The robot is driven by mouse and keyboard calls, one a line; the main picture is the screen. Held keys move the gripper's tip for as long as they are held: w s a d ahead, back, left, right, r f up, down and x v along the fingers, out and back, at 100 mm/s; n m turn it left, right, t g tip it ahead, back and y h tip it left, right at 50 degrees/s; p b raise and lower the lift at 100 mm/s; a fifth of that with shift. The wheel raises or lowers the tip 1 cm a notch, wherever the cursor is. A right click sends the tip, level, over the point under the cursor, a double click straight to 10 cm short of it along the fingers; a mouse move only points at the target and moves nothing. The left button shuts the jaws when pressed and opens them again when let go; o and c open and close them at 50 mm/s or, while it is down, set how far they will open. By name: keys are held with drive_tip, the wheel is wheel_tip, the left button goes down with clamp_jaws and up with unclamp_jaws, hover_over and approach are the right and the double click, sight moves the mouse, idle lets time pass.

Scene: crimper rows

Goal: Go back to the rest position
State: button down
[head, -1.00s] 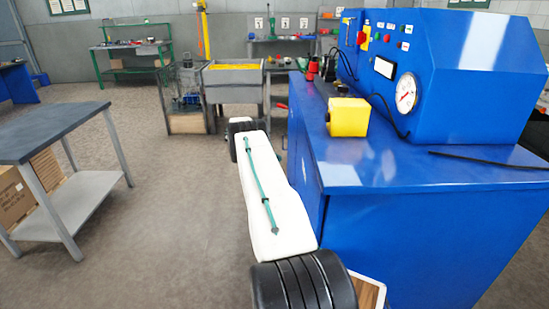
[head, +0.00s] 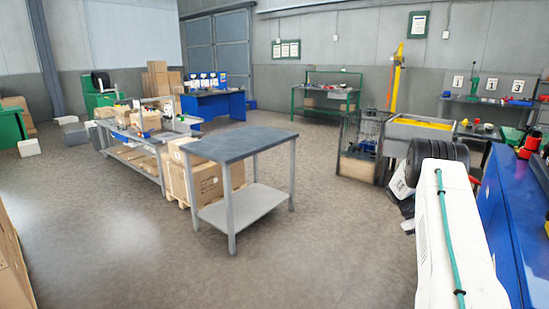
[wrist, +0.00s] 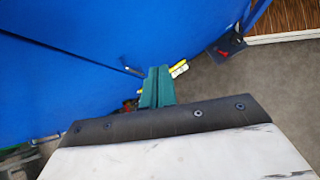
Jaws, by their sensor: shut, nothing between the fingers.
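My gripper (wrist: 156,88) shows in the wrist view as two teal fingers pressed together, with nothing visible between them. It is in front of a large blue surface. In the head view my white arm with a green cable reaches away along the right side, and the gripper itself cannot be made out there. The blue workbench (head: 515,220) stands at the right edge of the head view, close beside my arm. Its blue surface (wrist: 70,85) fills the left and top of the wrist view.
A grey table (head: 238,146) stands in the middle, with cardboard boxes (head: 208,181) behind it. A wire cart (head: 360,145) and a bin of yellow material (head: 420,124) stand ahead of my arm. The floor (head: 130,245) at front left is clear.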

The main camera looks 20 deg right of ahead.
drive_tip(key=s+a+r+m+t+y, duration=0.1)
drive_tip(key=s+a+r+m+t, duration=0.1)
drive_tip(key=a+r, duration=1.1)
drive_tip(key=s+a+r+m+t, duration=0.15)
drive_tip(key=a+r, duration=0.65)
drive_tip(key=a, duration=0.9)
drive_tip(key=s+a+r+n+t, duration=0.1)
drive_tip(key=s+a+r+t, duration=0.2)
drive_tip(key=s+a, duration=0.7)
drive_tip(key=s+a+r+n+t+y, duration=0.1)
drive_tip(key=s+a+r+t, duration=0.2)
drive_tip(key=s+a, duration=0.7)
drive_tip(key=shift+a+r+n, duration=0.35)
drive_tip(key=shift+a+r, duration=0.95)
drive_tip(key=shift+a, duration=0.85)
drive_tip(key=shift+s+t, duration=0.1)
drive_tip(key=shift+t, duration=0.15)
